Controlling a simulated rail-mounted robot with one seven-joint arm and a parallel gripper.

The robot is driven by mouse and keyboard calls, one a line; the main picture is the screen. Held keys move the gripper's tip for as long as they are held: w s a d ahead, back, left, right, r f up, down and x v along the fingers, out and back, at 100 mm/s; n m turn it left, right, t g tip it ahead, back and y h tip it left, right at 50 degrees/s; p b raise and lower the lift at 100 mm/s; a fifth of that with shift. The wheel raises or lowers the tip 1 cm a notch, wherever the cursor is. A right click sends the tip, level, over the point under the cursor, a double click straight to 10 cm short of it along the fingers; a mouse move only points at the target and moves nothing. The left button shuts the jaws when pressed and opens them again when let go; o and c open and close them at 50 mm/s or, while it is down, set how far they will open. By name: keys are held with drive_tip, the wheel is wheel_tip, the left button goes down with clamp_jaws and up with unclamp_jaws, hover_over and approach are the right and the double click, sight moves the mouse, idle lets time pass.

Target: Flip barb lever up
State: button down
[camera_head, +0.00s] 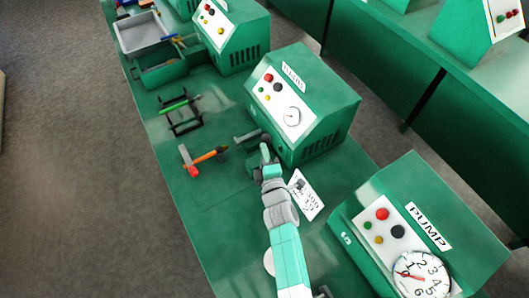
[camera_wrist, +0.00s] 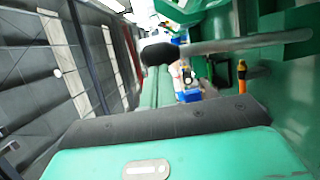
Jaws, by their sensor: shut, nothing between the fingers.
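The green machine (camera_head: 320,92) with a small white label, too blurred to read for certain, stands mid-bench. A short dark grey lever (camera_head: 247,136) sticks out low from its left front. In the wrist view a grey lever rod (camera_wrist: 240,44) with a black knob (camera_wrist: 160,53) runs across the upper part, roughly level. My gripper (camera_head: 266,156) is shut and empty, close to the machine's front, just below and right of the lever. Whether it touches the lever cannot be told. The fingertips are not clear in the wrist view.
A hammer with an orange handle (camera_head: 208,155) and a black stand with a green tool (camera_head: 180,112) lie left on the bench. A white printed card (camera_head: 305,195) lies beside my arm. The PUMP machine (camera_head: 420,225) stands at lower right. A grey tray (camera_head: 142,34) is at the far end.

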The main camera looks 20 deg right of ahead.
drive_tip(key=shift+d+r, duration=0.1)
drive_tip(key=shift+d, duration=0.05)
idle(0.3)
drive_tip(key=s+a+p, duration=0.4)
drive_tip(key=s, duration=0.8)
drive_tip(key=shift+s+a+r, duration=0.15)
drive_tip(key=shift+a+r, duration=0.15)
drive_tip(key=shift+a, duration=0.1)
